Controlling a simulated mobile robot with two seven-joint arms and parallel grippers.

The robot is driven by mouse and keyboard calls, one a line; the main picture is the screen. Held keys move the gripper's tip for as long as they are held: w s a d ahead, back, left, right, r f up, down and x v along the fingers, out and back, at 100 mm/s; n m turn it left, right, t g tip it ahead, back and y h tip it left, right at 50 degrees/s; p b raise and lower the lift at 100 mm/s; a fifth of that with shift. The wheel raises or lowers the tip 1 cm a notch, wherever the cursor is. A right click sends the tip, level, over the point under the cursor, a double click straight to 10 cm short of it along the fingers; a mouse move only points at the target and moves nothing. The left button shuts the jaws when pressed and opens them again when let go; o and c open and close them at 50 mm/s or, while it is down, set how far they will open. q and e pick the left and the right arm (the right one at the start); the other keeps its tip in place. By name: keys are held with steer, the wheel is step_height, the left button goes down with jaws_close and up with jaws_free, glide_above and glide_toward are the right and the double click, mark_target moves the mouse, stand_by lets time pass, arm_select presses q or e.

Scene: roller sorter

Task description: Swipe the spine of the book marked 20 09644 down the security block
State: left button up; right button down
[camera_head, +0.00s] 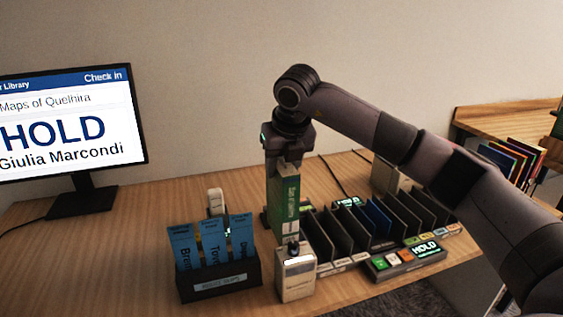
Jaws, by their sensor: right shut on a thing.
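My right gripper (285,157) points down and is shut on the top of a green book (285,203). The book hangs upright, with a narrow side carrying white lettering towards me. The number 20 09644 cannot be read on it. A small beige block (296,278) with a label stands directly below and in front of the book's lower end; it looks like the security block. The book's bottom is close to the block's top, but I cannot tell whether they touch. My left gripper is not in view.
A black holder (222,283) with blue slips stands left of the block. Right are black dividers (340,236) and a button panel (405,259) lit "HOLD". The monitor (70,125) shows "HOLD, Giulia Marcondi". A shelf of books (512,160) is at the far right. The left desk is clear.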

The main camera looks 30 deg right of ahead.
steer(key=shift+f+b, duration=1.8)
steer(key=shift+f, duration=0.9)
steer(key=shift+f+b, duration=0.3)
steer(key=shift+f, duration=0.45)
steer(key=shift+w, duration=0.2)
